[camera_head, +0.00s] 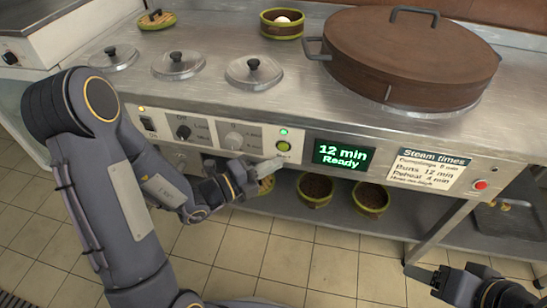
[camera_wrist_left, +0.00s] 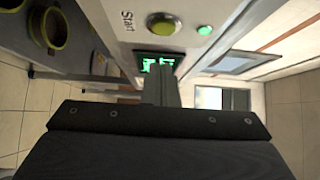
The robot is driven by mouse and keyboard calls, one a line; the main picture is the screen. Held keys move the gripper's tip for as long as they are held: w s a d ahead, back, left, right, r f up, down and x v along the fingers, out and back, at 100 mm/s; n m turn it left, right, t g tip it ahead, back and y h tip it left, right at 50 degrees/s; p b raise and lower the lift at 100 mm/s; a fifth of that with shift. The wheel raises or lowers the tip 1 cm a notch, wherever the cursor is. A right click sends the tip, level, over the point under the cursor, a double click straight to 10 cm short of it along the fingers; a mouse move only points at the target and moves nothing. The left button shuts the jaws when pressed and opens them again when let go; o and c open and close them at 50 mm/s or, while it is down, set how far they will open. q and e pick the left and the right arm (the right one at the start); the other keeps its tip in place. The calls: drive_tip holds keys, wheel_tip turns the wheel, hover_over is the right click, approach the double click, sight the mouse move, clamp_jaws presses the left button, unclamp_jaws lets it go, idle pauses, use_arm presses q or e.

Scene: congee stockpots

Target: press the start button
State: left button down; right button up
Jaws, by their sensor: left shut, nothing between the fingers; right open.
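The green start button (camera_head: 283,146) sits on the front panel of the steel counter, left of the display (camera_head: 343,155) reading "12 min Ready". In the left wrist view the round button (camera_wrist_left: 163,24) shows beside the word "Start", with a lit green lamp (camera_wrist_left: 205,30) next to it. My left gripper (camera_head: 278,163) is shut and empty, its tips just below the button in the head view. In the left wrist view the fingers (camera_wrist_left: 161,88) point toward the panel; whether they touch it I cannot tell. My right gripper (camera_head: 422,273) is open at the lower right, away from the panel.
A red button (camera_head: 480,185) sits at the panel's right, past the "Steam times" label (camera_head: 425,168). A large brown lidded pot (camera_head: 410,60) and several small metal lids are on the counter. Bowls (camera_head: 315,190) stand on the shelf below. The floor in front is clear.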

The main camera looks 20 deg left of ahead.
sight(288, 148)
use_arm(q)
drive_tip(key=shift+w+a+b, duration=0.2)
drive_tip(key=shift+w+b, duration=0.1)
drive_tip(key=shift+w, duration=1.45)
